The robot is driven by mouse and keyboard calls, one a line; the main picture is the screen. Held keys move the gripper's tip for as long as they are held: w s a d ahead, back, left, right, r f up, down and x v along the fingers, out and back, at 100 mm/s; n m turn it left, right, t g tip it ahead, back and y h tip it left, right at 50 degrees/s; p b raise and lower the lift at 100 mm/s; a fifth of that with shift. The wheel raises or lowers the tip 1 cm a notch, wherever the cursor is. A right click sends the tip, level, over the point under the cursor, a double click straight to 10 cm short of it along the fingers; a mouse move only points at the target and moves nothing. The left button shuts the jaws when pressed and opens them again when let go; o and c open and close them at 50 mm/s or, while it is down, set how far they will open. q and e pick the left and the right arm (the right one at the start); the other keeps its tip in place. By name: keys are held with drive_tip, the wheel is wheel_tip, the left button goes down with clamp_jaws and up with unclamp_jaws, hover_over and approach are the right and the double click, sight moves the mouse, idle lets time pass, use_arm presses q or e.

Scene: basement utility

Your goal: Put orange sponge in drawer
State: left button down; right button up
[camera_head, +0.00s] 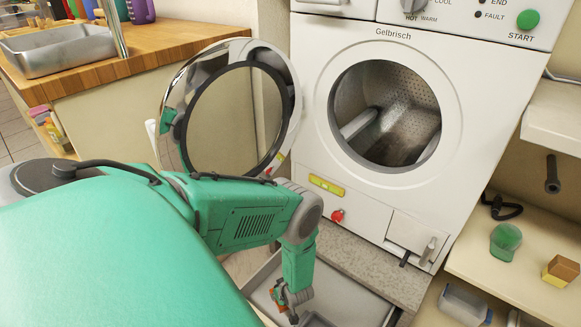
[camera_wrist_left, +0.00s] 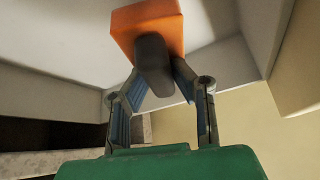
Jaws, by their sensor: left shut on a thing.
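The orange sponge (camera_wrist_left: 128,26) is between the fingertips of my left gripper (camera_wrist_left: 165,68) in the left wrist view. Pale drawer walls and floor lie around and beyond it. In the head view my left gripper (camera_head: 291,297) points down over the open drawer (camera_head: 352,299) below the washing machine. Only a small orange part of the sponge (camera_head: 279,292) shows there. I cannot tell whether the sponge touches the drawer floor. My right gripper is not in view.
The washing machine (camera_head: 455,140) stands behind the drawer, with its round door (camera_head: 290,75) swung open to the left. A shelf at right holds a green item (camera_head: 505,240) and a yellow-brown block (camera_head: 561,270). A wooden counter with a sink (camera_head: 60,52) is at left.

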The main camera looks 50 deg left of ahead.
use_arm(q)
wheel_tip(320, 180, down, 5)
drive_tip(key=b, duration=0.3)
drive_tip(key=shift+f, duration=0.2)
drive_tip(key=shift+r, duration=0.15)
drive_tip(key=c, duration=1.3)
unclamp_jaws()
drive_tip(key=shift+c, duration=0.2)
drive_tip(key=s+d+r+m+t+h+p, duration=0.1)
drive_tip(key=s+d+r+m+p, duration=0.15)
drive_tip(key=d+r+m, duration=0.6)
drive_tip(key=s+d+r+m+h+p, duration=0.15)
drive_tip(key=d+r+p, duration=0.3)
drive_tip(key=r, duration=0.85)
drive_tip(key=s+d+r+m+h, duration=0.1)
drive_tip(key=s+d+r+m, duration=0.1)
drive_tip(key=s+r, duration=0.3)
drive_tip(key=s+d+r+m+g+h, duration=0.1)
drive_tip(key=s+d+r+m+h, duration=0.1)
drive_tip(key=r, duration=0.8)
drive_tip(key=s+d+m, duration=0.1)
drive_tip(key=s+m, duration=0.1)
drive_tip(key=s, duration=0.1)
drive_tip(key=shift+d+m, duration=0.2)
drive_tip(key=shift+m, duration=0.2)
